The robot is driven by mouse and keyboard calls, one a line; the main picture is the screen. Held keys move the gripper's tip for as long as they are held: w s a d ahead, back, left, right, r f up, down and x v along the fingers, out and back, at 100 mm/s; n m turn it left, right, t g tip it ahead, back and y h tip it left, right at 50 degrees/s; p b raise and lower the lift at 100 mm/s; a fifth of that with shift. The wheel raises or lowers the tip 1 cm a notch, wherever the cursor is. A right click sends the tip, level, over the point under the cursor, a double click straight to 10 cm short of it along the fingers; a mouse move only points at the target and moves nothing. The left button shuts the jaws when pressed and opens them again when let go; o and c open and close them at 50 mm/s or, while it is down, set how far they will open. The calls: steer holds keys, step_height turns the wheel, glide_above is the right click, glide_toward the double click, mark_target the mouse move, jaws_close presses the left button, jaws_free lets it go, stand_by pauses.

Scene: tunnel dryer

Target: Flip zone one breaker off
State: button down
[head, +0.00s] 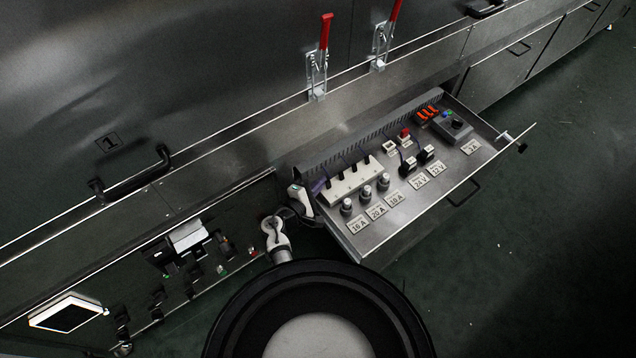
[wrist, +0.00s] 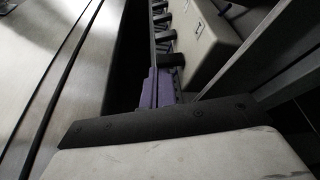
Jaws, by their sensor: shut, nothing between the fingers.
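An open drawer (head: 392,230) holds electrical gear. At its left is a pale block (head: 352,181) with a row of black levers and purple cables; it also shows at the upper right of the wrist view (wrist: 207,42). Which lever is the zone one breaker, and how each is set, cannot be told. My gripper (head: 303,203) is shut and empty at the drawer's left end, beside the block and apart from its levers. The wrist view shows my pale hand low in front, with a purple part (wrist: 157,88) just beyond; the fingertips are not clear there.
Round knobs (head: 366,193) and labels lie in front of the block. Orange switches (head: 427,113), a red button (head: 404,133) and a grey box (head: 453,126) sit further right. Red-handled clamps (head: 318,70) stand behind. An open panel (head: 170,255) is at lower left.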

steer(key=shift+s+d, duration=0.15)
steer(key=shift+s+d+r, duration=0.15)
steer(key=shift+s+r, duration=0.05)
steer(key=shift+s, duration=0.1)
steer(key=b+v, duration=0.1)
steer(key=v, duration=1.2)
steer(key=shift+s+a, duration=0.25)
steer(key=shift+s, duration=0.05)
